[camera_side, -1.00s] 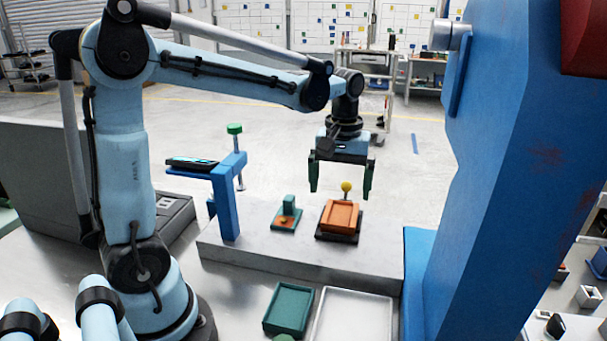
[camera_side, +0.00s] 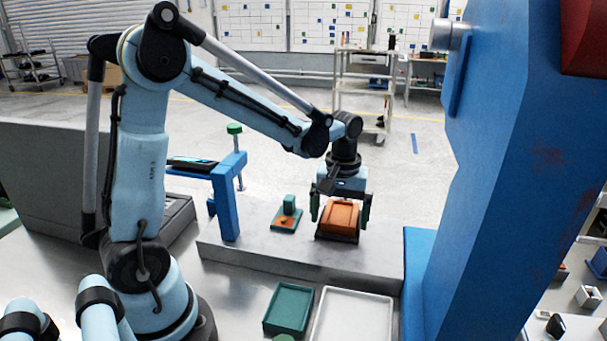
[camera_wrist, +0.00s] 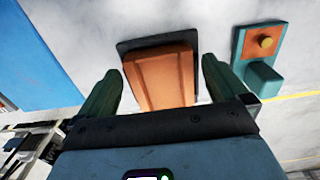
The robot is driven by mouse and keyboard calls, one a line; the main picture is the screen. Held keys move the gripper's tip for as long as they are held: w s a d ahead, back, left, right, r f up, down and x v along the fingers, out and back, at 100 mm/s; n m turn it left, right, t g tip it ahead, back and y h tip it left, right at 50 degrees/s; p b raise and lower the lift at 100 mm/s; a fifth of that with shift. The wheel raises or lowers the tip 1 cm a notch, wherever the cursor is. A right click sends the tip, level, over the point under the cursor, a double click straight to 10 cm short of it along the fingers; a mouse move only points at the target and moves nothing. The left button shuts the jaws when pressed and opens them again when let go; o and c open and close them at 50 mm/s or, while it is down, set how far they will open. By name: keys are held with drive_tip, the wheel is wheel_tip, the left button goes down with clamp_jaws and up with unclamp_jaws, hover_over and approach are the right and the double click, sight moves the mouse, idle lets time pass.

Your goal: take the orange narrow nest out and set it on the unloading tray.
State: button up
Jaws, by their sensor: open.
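The orange narrow nest (camera_side: 339,218) is a shallow orange block with a raised rim, seated on a dark base (camera_side: 337,239) on the grey slab. My gripper (camera_side: 340,214) is lowered over it, with one green finger on each side of the nest. In the wrist view the orange nest (camera_wrist: 165,78) shows between the two open fingers (camera_wrist: 160,90), and its near end is hidden by the gripper body. I cannot tell whether the fingers touch it. A white-rimmed flat tray (camera_side: 389,318), perhaps the unloading tray, lies on the table in front of the slab.
A small teal fixture with an orange plate (camera_side: 285,221) stands left of the nest. A green tray (camera_side: 288,309) lies beside the white-rimmed tray. A blue bracket (camera_side: 227,200) rises at the left, and a large blue frame (camera_side: 500,180) at the right.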

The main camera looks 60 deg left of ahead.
drive_tip(key=shift+c, duration=0.3)
drive_tip(key=c, duration=1.2)
drive_tip(key=shift+r, duration=0.15)
